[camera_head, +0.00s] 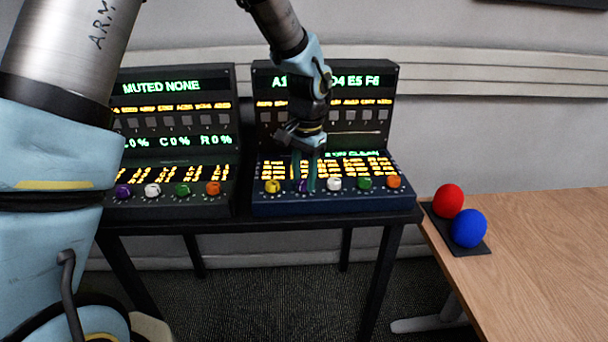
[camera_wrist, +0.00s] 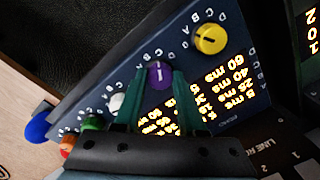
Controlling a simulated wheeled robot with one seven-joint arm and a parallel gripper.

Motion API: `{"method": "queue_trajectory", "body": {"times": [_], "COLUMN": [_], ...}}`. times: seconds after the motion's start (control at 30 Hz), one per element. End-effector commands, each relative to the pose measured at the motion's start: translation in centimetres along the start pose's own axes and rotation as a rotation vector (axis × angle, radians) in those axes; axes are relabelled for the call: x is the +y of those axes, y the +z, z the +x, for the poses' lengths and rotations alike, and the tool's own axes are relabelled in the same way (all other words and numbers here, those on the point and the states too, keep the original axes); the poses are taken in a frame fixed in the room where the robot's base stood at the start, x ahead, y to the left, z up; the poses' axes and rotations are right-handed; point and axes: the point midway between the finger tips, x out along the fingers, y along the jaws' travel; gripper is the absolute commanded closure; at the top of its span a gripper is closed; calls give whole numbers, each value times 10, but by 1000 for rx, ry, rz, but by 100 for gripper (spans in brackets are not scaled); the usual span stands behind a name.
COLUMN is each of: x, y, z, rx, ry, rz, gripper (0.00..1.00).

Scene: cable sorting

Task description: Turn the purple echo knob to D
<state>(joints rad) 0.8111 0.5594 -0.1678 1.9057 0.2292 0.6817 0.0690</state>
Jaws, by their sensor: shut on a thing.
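The purple knob (camera_wrist: 160,75) sits on the front panel of the right console, between the yellow knob (camera_wrist: 211,39) and the white knob (camera_wrist: 117,104). My gripper (camera_wrist: 160,80) is shut on the purple knob, with one green finger on each side of it. A pale pointer mark shows on the knob face in the wrist view; the letter it points at cannot be made out. In the head view my gripper (camera_head: 310,185) reaches down to the panel and its fingers partly cover the purple knob (camera_head: 302,186).
The right console (camera_head: 330,204) also has green (camera_head: 364,183) and orange (camera_head: 393,181) knobs. A left console (camera_head: 165,209) with similar knobs stands beside it on the black table. A red ball (camera_head: 448,201) and a blue ball (camera_head: 468,228) rest on a wooden table (camera_head: 550,260) at right.

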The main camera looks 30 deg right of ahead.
Motion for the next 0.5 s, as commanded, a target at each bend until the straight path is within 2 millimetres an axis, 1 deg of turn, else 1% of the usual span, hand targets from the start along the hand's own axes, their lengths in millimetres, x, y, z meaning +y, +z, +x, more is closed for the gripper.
{"method": "queue_trajectory", "body": {"times": [0.2, 0.5], "x": [-1, -1], "y": [1, 1], "z": [-1, -1], "rx": [11, 25], "ry": [1, 1], "rz": [204, 461], "gripper": [100, 100]}}
